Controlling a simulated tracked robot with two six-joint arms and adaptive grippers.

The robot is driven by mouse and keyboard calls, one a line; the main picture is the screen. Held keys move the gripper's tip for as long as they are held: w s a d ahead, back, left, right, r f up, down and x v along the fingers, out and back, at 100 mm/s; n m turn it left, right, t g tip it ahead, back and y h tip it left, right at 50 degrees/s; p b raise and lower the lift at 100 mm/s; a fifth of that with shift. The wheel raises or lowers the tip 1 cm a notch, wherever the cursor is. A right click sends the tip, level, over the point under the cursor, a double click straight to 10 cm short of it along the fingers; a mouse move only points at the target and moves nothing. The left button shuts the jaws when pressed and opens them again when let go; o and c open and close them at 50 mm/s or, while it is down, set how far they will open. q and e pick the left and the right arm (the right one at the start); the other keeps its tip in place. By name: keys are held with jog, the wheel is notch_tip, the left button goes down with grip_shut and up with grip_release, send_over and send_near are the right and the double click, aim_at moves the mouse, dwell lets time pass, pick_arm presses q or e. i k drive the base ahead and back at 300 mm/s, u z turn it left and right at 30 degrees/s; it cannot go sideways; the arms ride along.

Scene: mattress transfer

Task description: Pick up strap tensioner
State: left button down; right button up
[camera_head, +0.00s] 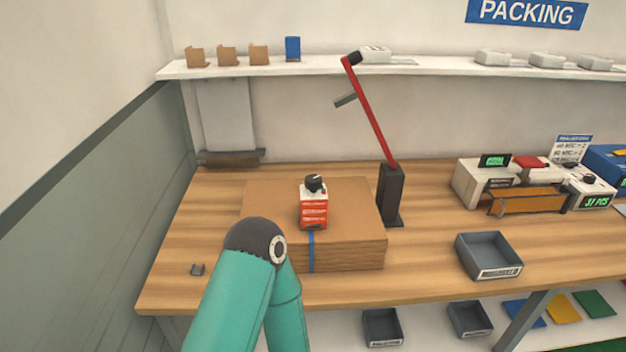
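A red lever tool (372,117) with a black grip at its top and a grey crosspiece rises, tilted to the left, from a black upright holder (391,196) on the workbench. It looks like the strap tensioner. A brown cardboard stack (350,250) lies left of the holder, with a blue strap (311,252) down its front. A red and white block with a black knob (314,206) stands on the stack. A small grey clip (197,269) lies near the bench's front left. A teal arm of mine covers the front of the stack's left side; neither gripper shows.
A grey tray (488,256) stands on the wooden bench (430,263) at the right, before several devices (485,182) and an orange-brown tool (527,202). A white wall shelf (330,66) runs above. Bare bench lies between the holder and tray.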

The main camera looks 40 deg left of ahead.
aim_at(314, 206)
jog(key=u, duration=0.3)
jog(key=i, duration=0.7)
jog(key=u, duration=0.95)
